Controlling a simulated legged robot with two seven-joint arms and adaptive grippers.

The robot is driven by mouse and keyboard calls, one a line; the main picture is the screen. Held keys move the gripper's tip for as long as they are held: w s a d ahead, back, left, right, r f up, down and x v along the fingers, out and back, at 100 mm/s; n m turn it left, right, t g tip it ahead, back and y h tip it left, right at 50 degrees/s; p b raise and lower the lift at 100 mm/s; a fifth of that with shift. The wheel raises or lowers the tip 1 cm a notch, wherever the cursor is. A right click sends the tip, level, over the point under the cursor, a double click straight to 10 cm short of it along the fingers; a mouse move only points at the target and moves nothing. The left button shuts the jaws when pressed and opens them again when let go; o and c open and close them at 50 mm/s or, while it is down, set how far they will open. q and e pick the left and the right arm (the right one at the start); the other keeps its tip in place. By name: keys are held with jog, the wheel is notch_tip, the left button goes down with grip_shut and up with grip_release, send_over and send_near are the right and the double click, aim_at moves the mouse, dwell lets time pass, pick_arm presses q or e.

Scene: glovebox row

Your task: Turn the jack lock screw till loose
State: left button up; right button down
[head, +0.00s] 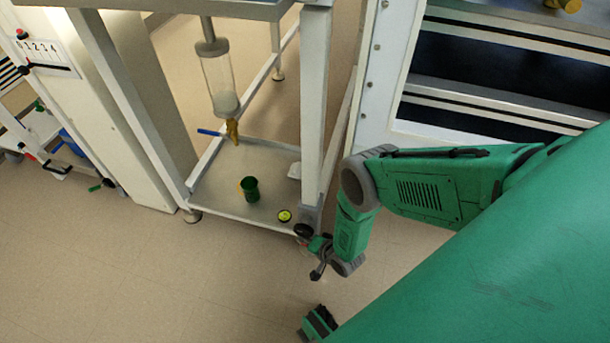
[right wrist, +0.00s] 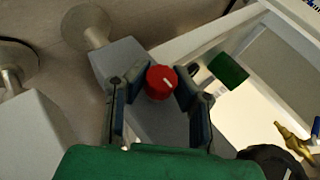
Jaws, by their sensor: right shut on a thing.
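The jack lock screw (right wrist: 160,82) shows in the right wrist view as a round red knob with a white line on its face. It sits on the grey block (right wrist: 135,62) at the foot of a frame leg. My right gripper (right wrist: 161,86) has one finger on each side of the knob and is shut on it. In the head view my right gripper (head: 311,240) is low beside the grey foot block (head: 309,217) of the white frame, and the knob is hidden there.
A clear cylinder (head: 219,80) with a brass valve (head: 232,131) and blue handle hangs above. The floor in front is clear.

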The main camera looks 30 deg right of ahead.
jog(key=shift+s+f, duration=0.15)
jog(key=shift+s, duration=0.15)
jog(key=c, duration=1.3)
grip_release()
jog(key=shift+w, duration=0.15)
jog(key=v, duration=0.7)
jog(key=shift+r, duration=0.25)
jog(key=shift+s, duration=0.2)
